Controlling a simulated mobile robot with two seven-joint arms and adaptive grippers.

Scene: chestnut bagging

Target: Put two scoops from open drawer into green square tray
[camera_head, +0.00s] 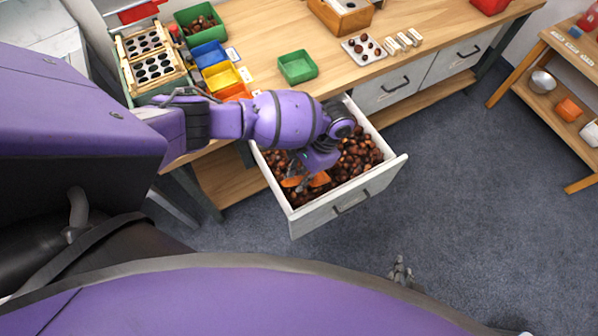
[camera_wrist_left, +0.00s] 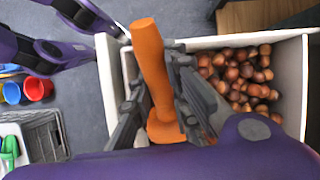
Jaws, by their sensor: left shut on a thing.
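The open drawer (camera_head: 352,197), white inside, holds many brown chestnuts (camera_head: 357,158). My left gripper (camera_head: 303,178) is low inside it, over the chestnuts, shut on an orange scoop (camera_head: 320,179). In the left wrist view the scoop's handle (camera_wrist_left: 150,55) runs between the two dark fingers (camera_wrist_left: 158,88). I cannot tell whether chestnuts are in the scoop. The green square tray (camera_head: 298,66) stands on the table's front edge, above the drawer, and looks empty. My right gripper (camera_head: 400,271) is small at the lower middle, away from the drawer; its jaws are unclear.
Blue (camera_head: 208,54), yellow (camera_head: 221,76) and orange (camera_head: 236,93) bins stand left of the tray. Another green bin (camera_head: 200,24) holds chestnuts. A white tray (camera_head: 363,49) with several chestnuts lies right. A wooden shelf (camera_head: 557,61) stands far right; the floor between is clear.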

